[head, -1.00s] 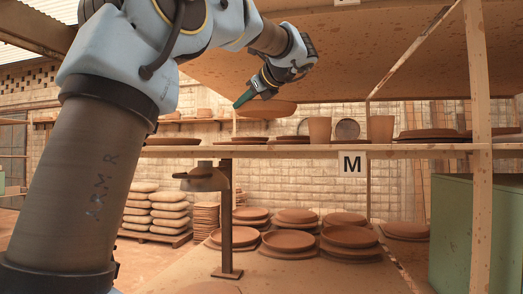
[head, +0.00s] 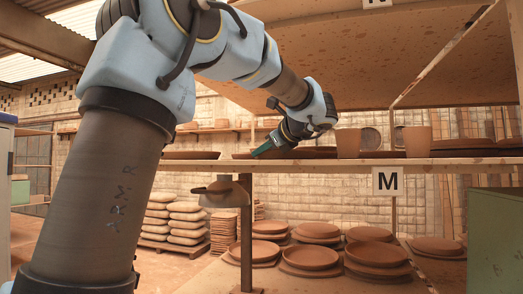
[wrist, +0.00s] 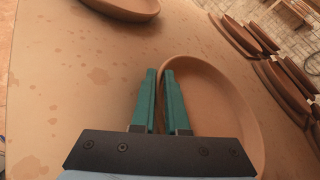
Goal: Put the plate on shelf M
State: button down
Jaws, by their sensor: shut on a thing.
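The terracotta plate (wrist: 215,105) is gripped by its rim between the green fingers of my gripper (wrist: 159,75) in the wrist view. In the head view my gripper (head: 262,151) points down and left at the level of shelf M (head: 300,167), with the plate (head: 243,155) low over the board. The plate looks nearly flat; I cannot tell whether it touches the board. The white M label (head: 388,181) is on the shelf's front edge. Part of the plate is hidden behind the fingers and gripper body.
Another plate (head: 190,155) lies left on the shelf. Two clay cups (head: 348,143) (head: 417,141) stand right of my gripper. The wrist view shows a plate at top left (wrist: 125,7) and several at right (wrist: 250,38). Bare board lies left of the fingers. A higher shelf (head: 340,60) hangs above.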

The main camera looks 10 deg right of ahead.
jog(key=c, duration=0.9)
grip_release()
jog(key=shift+f, duration=0.1)
jog(key=shift+s, duration=0.1)
jog(key=b+v, duration=0.3)
jog(key=v, duration=0.9)
